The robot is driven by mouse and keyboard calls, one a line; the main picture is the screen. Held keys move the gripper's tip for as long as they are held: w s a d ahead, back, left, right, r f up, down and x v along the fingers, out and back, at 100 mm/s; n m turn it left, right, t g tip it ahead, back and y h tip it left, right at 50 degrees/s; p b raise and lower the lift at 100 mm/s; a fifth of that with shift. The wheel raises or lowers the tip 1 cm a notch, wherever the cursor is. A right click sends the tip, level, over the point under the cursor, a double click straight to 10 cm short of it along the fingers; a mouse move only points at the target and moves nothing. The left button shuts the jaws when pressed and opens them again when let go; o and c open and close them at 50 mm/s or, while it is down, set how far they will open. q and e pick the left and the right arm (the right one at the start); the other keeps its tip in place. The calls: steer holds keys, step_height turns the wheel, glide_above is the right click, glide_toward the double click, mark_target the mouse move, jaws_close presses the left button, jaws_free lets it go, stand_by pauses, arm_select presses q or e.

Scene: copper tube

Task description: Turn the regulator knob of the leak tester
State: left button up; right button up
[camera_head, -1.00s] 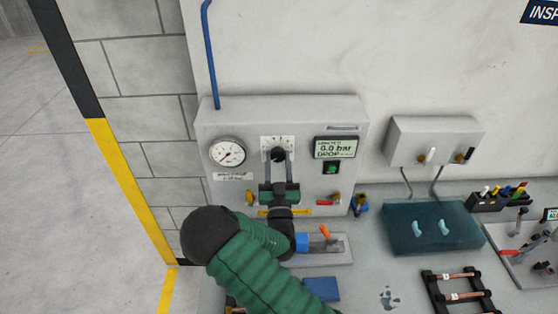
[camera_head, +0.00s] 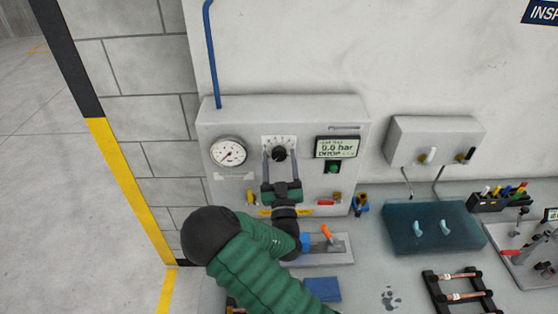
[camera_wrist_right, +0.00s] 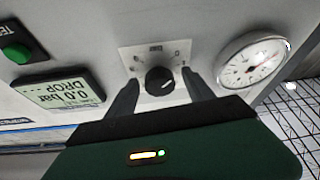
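The leak tester (camera_head: 345,112) is a grey box against the wall in the head view. Its black regulator knob (camera_head: 280,154) sits on a white scale plate at the middle of the front face. My right gripper (camera_head: 281,158) is in front of the knob, its fingers open, one to either side. In the right wrist view the knob (camera_wrist_right: 159,80) shows between the two fingertips (camera_wrist_right: 160,84), with gaps visible on both sides. I cannot tell how far the fingertips are from the panel. My left gripper is not in view.
A pressure gauge (camera_head: 228,152) is left of the knob; a display (camera_head: 337,148) reading 0.0 bar and a green button (camera_head: 333,167) are right of it. Below stands a clamp fixture with an orange handle (camera_head: 326,232). A teal water tank (camera_head: 400,243) is further right.

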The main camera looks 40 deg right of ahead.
steer(key=b+v, duration=0.1)
steer(key=v, duration=1.5)
steer(key=shift+s+a+f, duration=0.2)
steer(key=shift+a+f, duration=0.05)
steer(key=shift+f, duration=0.1)
steer(key=shift+d, duration=0.1)
